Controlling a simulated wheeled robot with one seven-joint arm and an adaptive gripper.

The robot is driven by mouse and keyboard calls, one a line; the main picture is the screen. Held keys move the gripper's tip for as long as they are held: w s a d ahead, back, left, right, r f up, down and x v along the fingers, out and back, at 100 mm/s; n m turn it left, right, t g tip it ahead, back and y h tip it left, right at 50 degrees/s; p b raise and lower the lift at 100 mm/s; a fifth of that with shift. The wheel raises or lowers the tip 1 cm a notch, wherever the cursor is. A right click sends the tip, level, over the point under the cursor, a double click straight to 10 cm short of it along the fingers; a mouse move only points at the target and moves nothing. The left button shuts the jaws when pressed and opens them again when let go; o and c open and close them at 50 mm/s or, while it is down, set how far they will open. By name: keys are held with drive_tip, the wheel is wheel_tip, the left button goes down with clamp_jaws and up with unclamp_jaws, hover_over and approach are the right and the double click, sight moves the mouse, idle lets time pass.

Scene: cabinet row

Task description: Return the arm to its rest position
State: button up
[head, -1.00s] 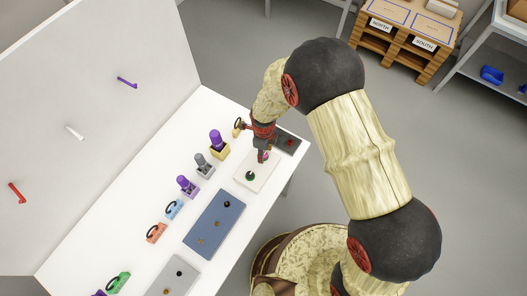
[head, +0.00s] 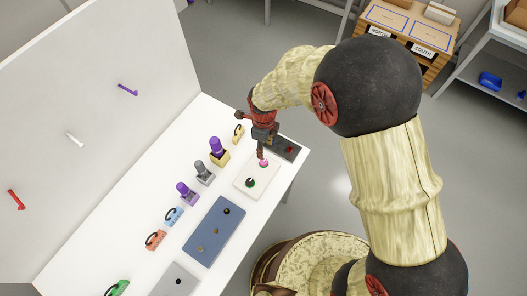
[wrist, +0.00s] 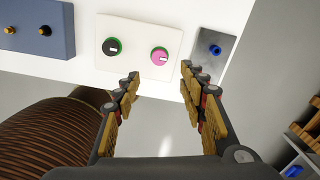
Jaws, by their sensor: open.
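My gripper (head: 261,152) is above the right end of the white bench in the head view, close to a white panel (head: 246,187) with a green knob (head: 250,183) and a pink knob (head: 264,162). In the wrist view my gripper (wrist: 160,82) has its two fingers spread with nothing between them. The white panel (wrist: 120,58) with the green-ringed knob (wrist: 112,47) and the pink knob (wrist: 159,56) lies beyond the fingertips. Contact with the pink knob is not visible.
A dark panel with a red part (head: 289,149) is beside the white panel. A blue panel (head: 213,231), purple-topped blocks and padlock-like pieces (head: 155,240) stand along the bench. An upright board (head: 80,110) rises behind. Wooden crates (head: 405,35) and a shelf are farther off.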

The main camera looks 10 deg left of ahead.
drive_tip(key=shift+r, duration=0.55)
